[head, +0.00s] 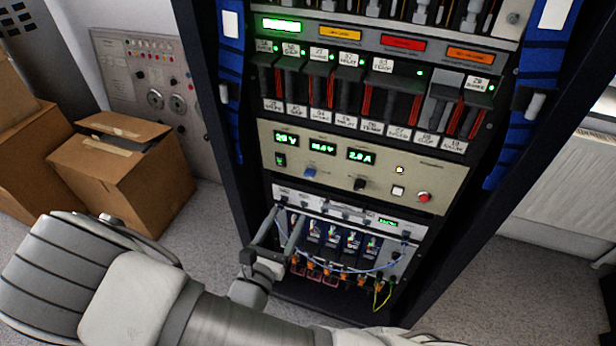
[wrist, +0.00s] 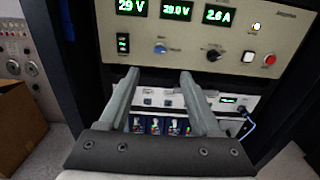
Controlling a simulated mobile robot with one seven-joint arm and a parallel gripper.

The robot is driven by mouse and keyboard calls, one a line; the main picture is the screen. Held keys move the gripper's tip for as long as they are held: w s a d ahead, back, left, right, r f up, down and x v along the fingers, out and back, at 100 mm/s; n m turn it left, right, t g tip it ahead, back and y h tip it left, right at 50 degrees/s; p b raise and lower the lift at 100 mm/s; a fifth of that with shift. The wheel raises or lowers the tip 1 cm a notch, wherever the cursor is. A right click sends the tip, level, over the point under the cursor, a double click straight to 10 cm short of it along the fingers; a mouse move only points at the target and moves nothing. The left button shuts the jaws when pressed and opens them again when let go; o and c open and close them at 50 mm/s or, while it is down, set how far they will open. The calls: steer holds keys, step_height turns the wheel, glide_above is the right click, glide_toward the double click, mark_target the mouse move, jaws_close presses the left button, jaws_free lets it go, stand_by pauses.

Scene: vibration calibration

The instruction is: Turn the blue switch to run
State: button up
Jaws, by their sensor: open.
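The blue switch (head: 311,172) is a small knob low on the beige panel (head: 440,180), below the lit green readouts. It also shows in the wrist view (wrist: 161,48), just beyond and between my fingertips. Its exact setting is too small to tell. My gripper (head: 288,212) is open and empty, in front of the rack just below the beige panel. In the wrist view my gripper (wrist: 159,76) has its two fingers pointing up toward the switch, apart from it.
A black knob (head: 360,184) and a red button (head: 424,197) sit right of the blue switch. A lower unit (head: 340,211) with a looping blue cable lies behind my fingers. Cardboard boxes (head: 135,185) stand on the floor at left.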

mark_target(308, 176)
steer(key=b+x, duration=0.1)
steer(key=x, duration=1.3)
steer(key=shift+s, duration=0.1)
jaws_close()
